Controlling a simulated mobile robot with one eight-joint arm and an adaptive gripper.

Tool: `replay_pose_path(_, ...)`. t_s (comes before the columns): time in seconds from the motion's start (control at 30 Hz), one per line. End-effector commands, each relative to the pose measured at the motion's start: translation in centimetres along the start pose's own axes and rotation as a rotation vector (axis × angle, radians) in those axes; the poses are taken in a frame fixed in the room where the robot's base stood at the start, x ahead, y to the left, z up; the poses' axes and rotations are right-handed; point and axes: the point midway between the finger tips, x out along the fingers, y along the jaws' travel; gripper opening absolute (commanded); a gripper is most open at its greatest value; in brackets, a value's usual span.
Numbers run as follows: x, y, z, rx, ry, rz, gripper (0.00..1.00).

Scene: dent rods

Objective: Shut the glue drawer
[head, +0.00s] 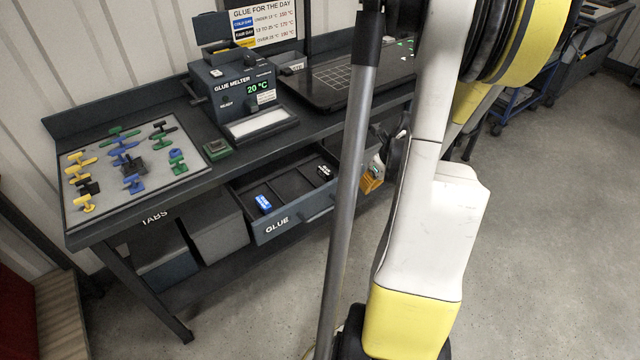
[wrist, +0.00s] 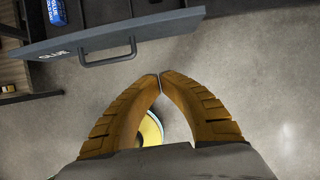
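The glue drawer (head: 300,213) is a dark grey drawer pulled out under the workbench, its front marked GLUE. Inside it lie a blue item (head: 263,204) and a small black and white item (head: 324,173). In the wrist view the drawer front (wrist: 165,28) crosses the top, with its bar handle (wrist: 108,60) below it. My gripper (wrist: 160,75) has its orange fingers meeting at the tips with nothing between them. The tips are apart from the drawer front, to the right of the handle. In the head view my arm and a pole hide part of the drawer's right end.
The workbench holds a glue melter (head: 235,92) reading 20 °C, a board of coloured tabs (head: 140,195) and a dark gridded case (head: 335,82). Grey bins (head: 215,228) stand under the bench, left of the drawer. The floor (wrist: 265,75) in front is clear.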

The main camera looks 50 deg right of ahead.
Motion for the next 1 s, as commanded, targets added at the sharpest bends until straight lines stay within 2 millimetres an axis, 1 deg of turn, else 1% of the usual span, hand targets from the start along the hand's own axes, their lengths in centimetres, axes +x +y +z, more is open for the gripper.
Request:
replay_pose_path(0.17,1.9,-0.2,-0.3,0.022,0.000,0.001,0.00)
replay_pose_path(0.27,3.8,-0.2,-0.3,0.021,0.000,0.001,0.00)
replay_pose_path(0.5,9.1,-0.2,-0.3,0.019,0.000,-0.001,0.00)
replay_pose_path(0.6,10.8,-0.2,-0.1,0.017,0.000,-0.001,0.00)
replay_pose_path(0.7,11.0,-0.2,1.6,0.017,0.000,0.000,0.00)
replay_pose_path(0.8,11.4,-0.2,2.7,0.017,0.000,0.000,0.00)
replay_pose_path(1.0,11.5,-0.3,3.6,0.019,0.000,0.000,0.00)
